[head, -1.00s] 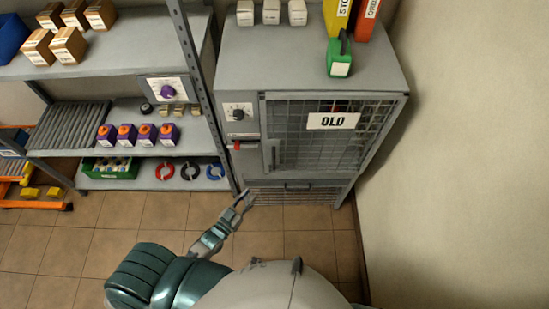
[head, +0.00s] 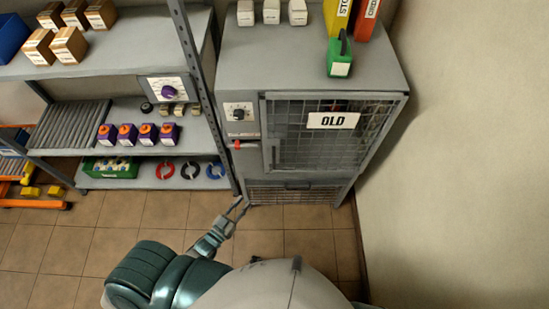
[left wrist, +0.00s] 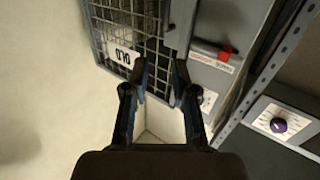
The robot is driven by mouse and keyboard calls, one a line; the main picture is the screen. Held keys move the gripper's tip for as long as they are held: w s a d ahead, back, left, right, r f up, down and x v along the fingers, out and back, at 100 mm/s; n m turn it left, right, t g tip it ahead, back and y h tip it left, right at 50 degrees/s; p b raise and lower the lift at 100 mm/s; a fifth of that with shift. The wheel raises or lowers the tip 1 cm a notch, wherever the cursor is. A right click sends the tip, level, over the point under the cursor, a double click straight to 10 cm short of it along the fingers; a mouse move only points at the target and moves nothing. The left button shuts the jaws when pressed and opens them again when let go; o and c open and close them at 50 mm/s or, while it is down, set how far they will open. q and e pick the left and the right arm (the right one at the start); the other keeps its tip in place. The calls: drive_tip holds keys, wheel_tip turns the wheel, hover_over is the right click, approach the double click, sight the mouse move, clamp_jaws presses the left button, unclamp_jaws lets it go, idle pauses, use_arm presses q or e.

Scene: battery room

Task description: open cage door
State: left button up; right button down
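The grey cabinet has a wire-mesh cage door (head: 300,150) with a white "OLD" label (head: 333,120). The door looks shut, with a pale vertical handle plate (head: 270,154) at its left edge. A red-tipped lever (head: 243,145) sits on the panel left of the door. My left gripper (head: 238,208) is open and empty, low in front of the cabinet's lower left corner. The left wrist view shows its two fingers apart (left wrist: 159,82), with the cage door (left wrist: 128,28) and red lever (left wrist: 215,50) beyond. My right gripper is not visible.
A shelf rack (head: 160,182) with boxes, purple-orange items and coloured rings stands left, its upright (head: 193,80) close to the cabinet. A wall (head: 460,150) bounds the right. Tiled floor is clear in front.

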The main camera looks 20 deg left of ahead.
use_arm(q)
drive_tip(key=v, duration=0.9)
drive_tip(key=shift+a, duration=0.25)
